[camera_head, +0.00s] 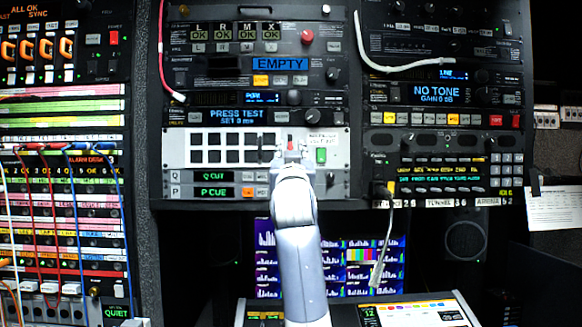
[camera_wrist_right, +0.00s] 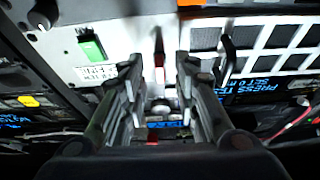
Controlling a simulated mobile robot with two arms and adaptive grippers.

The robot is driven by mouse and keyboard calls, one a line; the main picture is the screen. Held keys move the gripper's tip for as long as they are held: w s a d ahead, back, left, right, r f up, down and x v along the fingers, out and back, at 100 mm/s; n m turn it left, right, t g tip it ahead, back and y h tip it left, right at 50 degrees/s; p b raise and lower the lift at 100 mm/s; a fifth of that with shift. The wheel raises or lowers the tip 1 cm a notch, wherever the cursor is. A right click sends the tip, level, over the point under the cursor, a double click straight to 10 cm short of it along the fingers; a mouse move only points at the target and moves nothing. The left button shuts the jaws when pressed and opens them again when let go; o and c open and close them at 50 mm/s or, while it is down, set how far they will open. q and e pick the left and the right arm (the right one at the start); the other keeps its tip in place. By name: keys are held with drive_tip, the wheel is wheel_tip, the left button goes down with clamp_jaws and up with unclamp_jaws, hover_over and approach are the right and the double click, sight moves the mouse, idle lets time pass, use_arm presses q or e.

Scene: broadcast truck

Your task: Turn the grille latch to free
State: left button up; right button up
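The grille is a white panel (camera_head: 185,150) with two rows of dark square openings in the rack's middle bay. A small red lever (camera_head: 290,144), which looks like the latch, is upright at its right end. My right gripper (camera_head: 291,156) is in front of the panel at the lever and hides part of it. In the right wrist view the red lever (camera_wrist_right: 159,58) shows between and beyond the two fingers of the gripper (camera_wrist_right: 160,85). The fingers are apart, and I see no clear contact with the lever. My left gripper is not in view.
A green switch (camera_head: 321,155) sits just right of the lever, also in the right wrist view (camera_wrist_right: 91,47). A dark handle (camera_wrist_right: 228,55) stands out from the grille beside the fingers. Cue displays (camera_head: 214,177) lie below, and a loose cable (camera_head: 385,245) hangs right.

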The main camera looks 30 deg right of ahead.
drive_tip(key=v, duration=1.1)
drive_tip(key=shift+w, duration=0.15)
